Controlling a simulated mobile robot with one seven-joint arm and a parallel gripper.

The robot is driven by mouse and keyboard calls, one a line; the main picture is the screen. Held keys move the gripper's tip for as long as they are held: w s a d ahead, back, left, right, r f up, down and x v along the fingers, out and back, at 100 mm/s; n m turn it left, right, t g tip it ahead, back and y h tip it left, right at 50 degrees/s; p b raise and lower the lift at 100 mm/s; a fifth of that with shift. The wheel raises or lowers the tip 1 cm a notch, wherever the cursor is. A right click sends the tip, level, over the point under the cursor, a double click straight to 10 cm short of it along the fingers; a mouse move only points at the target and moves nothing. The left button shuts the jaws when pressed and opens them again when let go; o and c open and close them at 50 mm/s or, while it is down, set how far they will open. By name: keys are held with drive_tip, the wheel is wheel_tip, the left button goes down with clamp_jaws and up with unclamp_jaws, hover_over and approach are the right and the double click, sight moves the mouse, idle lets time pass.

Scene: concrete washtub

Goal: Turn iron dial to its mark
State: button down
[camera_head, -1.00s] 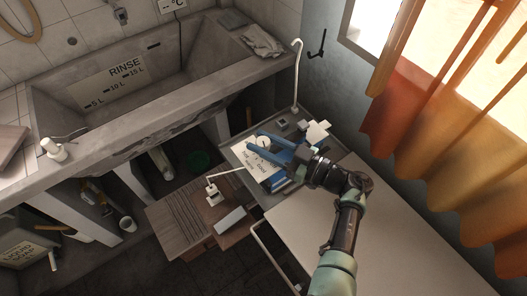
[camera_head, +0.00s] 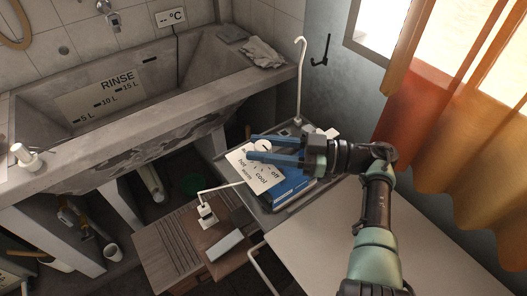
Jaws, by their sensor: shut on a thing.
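The iron dial (camera_head: 263,145) is a small round white knob on a tilted pale panel (camera_head: 262,178). The panel carries the words "off", "cool", "warm" and "hot" around it. My gripper (camera_head: 259,150) reaches in from the right with its two blue fingers at the dial, shut on it. The fingers cover part of the dial, so its pointer and exact setting cannot be made out. The panel is the face of a blue-sided box (camera_head: 290,188) on a grey tray-like surface.
A white hooked pipe (camera_head: 299,80) rises behind the box. A wooden washboard stand (camera_head: 185,240) with a white iron-like item (camera_head: 207,214) and a grey block (camera_head: 224,244) is at lower left. The concrete tub (camera_head: 150,110) lies beyond. A pale tabletop (camera_head: 325,235) is clear at right.

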drive_tip(key=shift+f, duration=0.1)
drive_tip(key=shift+c, duration=2.2)
unclamp_jaws()
drive_tip(key=shift+d, duration=0.1)
drive_tip(key=s+d+b, duration=0.2)
drive_tip(key=d+b, duration=0.8)
drive_tip(key=d, duration=0.2)
drive_tip(key=shift+d+b, duration=0.3)
drive_tip(key=shift+b, duration=0.05)
